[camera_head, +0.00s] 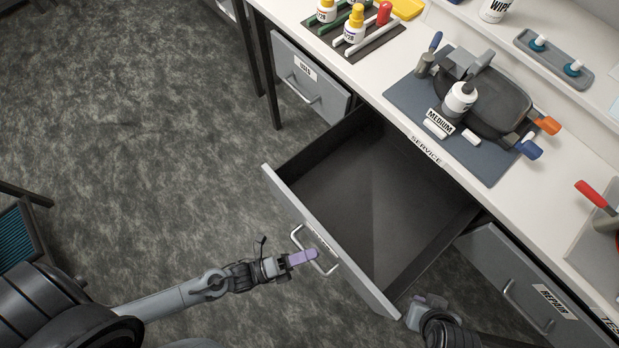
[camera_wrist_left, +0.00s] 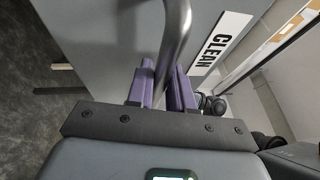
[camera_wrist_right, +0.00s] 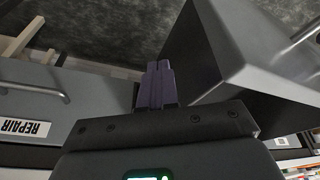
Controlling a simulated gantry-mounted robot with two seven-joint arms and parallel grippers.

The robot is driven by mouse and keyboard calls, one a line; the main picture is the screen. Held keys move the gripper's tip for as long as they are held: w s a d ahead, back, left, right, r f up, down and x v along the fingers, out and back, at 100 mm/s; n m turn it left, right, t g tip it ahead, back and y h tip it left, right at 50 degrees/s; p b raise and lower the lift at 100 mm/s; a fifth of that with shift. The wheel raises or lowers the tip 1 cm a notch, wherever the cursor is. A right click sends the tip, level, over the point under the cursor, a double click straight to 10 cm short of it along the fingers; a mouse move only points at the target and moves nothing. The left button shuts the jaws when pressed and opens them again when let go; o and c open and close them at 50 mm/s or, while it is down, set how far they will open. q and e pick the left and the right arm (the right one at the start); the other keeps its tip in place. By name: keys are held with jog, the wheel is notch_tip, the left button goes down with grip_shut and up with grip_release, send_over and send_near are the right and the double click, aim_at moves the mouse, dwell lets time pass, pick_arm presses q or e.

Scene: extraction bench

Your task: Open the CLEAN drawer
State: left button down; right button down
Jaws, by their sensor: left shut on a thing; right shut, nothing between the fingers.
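The CLEAN drawer (camera_head: 370,190) is pulled far out from under the bench, and its dark inside looks empty. Its grey front carries a bar handle (camera_head: 297,236), and the CLEAN label (camera_wrist_left: 222,42) shows in the left wrist view. My left gripper (camera_head: 312,254) is shut on this handle, with its purple fingers on either side of the bar, which also shows in the left wrist view (camera_wrist_left: 176,35). My right gripper (camera_wrist_right: 157,72) is shut and empty. It is low beside the right end of the drawer front, near the REPAIR drawer.
The closed USED drawer (camera_head: 310,82) is at the left and the closed REPAIR drawer (camera_head: 520,285) at the right. Above, the bench holds a grey mat (camera_head: 400,95) with a black device on it. Open floor lies to the left.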

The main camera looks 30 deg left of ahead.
pick_arm(q)
jog(key=c, duration=1.1)
grip_release()
jog(key=v, duration=1)
jog(key=shift+s+a+p, duration=0.25)
jog(key=shift+p, duration=0.1)
